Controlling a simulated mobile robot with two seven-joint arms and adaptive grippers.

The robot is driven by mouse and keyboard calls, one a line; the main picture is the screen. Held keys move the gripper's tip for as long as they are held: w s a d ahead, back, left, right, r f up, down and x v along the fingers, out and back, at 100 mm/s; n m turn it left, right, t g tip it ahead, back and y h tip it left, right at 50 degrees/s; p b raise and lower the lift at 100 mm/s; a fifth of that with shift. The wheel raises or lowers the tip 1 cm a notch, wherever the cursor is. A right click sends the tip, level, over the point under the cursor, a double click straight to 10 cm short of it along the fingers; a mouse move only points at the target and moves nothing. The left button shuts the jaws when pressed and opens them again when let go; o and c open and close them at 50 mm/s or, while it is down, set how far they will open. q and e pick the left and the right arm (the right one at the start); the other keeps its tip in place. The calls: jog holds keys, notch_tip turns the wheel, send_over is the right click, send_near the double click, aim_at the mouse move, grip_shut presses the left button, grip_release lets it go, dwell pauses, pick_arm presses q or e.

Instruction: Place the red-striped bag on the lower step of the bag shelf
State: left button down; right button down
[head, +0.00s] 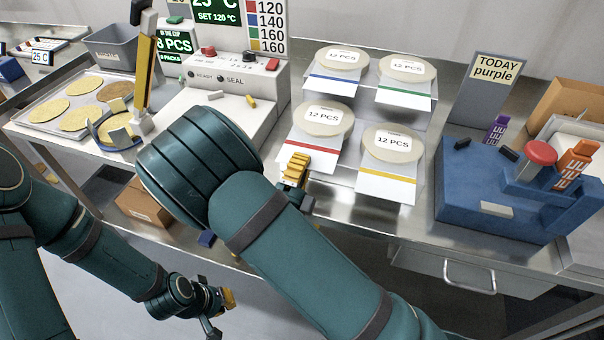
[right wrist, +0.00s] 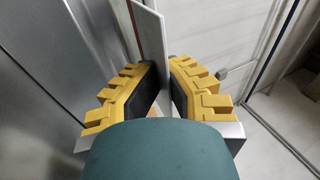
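The red-striped bag (head: 295,143), a white card with a round "12 PCS" top, is at the lower step of the bag shelf (head: 352,110), left of the yellow-striped bag (head: 385,180). I cannot tell whether it rests on the step. My right gripper (head: 295,168) is at its lower left edge. In the right wrist view its yellow fingers (right wrist: 160,85) close on a thin pale panel (right wrist: 150,35), which appears to be this bag edge-on. My left gripper (head: 217,305) is low in front of the counter, partly visible; its opening is unclear.
Blue-striped (head: 330,87) and green-striped (head: 404,98) bags stand on the upper step. A blue stand (head: 470,190) with a red button is to the right. The sealing machine (head: 235,85) is left. My right arm hides part of the counter.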

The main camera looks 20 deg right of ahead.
notch_tip(320, 180, down, 4)
jog(key=shift+r+b, duration=0.25)
jog(key=shift+b, duration=0.5)
jog(key=shift+r, duration=0.1)
jog(key=c, duration=1.1)
grip_release()
jog(key=shift+c, duration=0.2)
